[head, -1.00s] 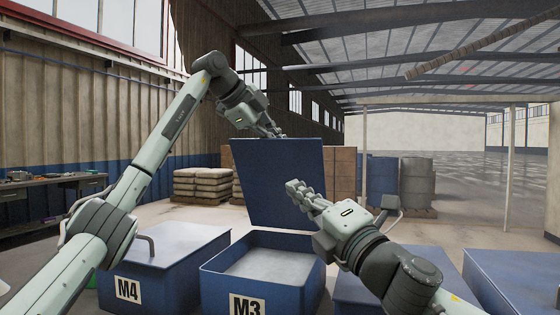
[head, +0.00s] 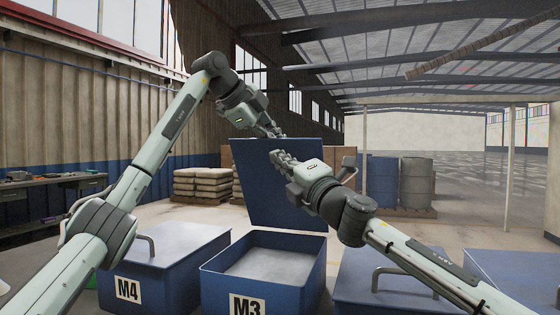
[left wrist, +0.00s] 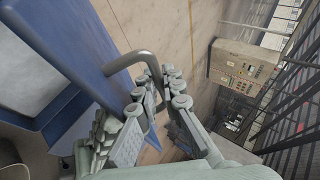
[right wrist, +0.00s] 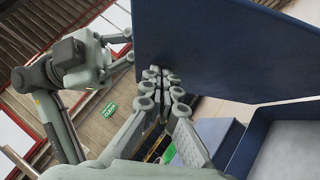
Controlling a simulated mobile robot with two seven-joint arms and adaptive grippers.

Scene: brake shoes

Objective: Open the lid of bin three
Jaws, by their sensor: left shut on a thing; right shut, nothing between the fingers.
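Bin three (head: 312,275), a blue box marked M3, stands in the front middle with its top open and a pale grey inside. Its blue lid (head: 262,205) stands raised and nearly upright behind the opening. My left gripper (head: 275,132) is at the lid's top edge; in the left wrist view it (left wrist: 155,98) is shut on the lid's grey bar handle (left wrist: 146,58). My right gripper (head: 276,156) is shut and empty, in front of the lid's upper part; in the right wrist view its fingertips (right wrist: 160,75) are close to the lid's edge. I cannot tell whether they touch it.
Bin M4 (head: 165,255), lid shut, stands to the left. Another shut blue bin (head: 400,275) stands to the right, partly under my right arm, with one more at far right (head: 515,270). Sacks (head: 203,184) and drums (head: 416,182) stand behind.

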